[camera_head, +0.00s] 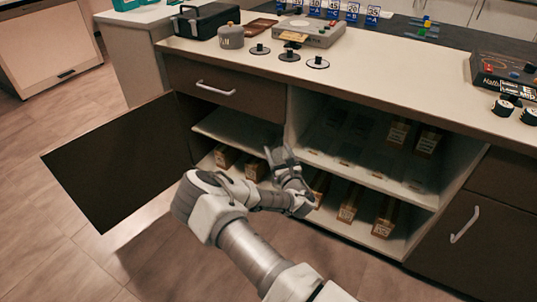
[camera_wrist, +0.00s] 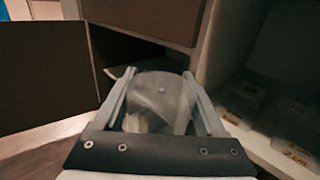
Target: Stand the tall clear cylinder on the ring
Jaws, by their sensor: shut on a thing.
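My gripper (camera_head: 281,156) is in front of the open cabinet, below the counter. In the wrist view my gripper (camera_wrist: 157,78) is shut on a clear cylinder (camera_wrist: 158,97), which sits between the two fingers; its far end looks round and see-through. How tall it is cannot be told. I cannot tell which, if any, is the ring.
The cabinet door (camera_head: 110,160) stands open at left. The shelves hold several labelled brown boxes (camera_head: 384,221) and clear pieces. A grey device (camera_head: 312,31), a grey weight (camera_head: 230,37) and a black case (camera_head: 203,20) stand on the counter. The counter's front middle is clear.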

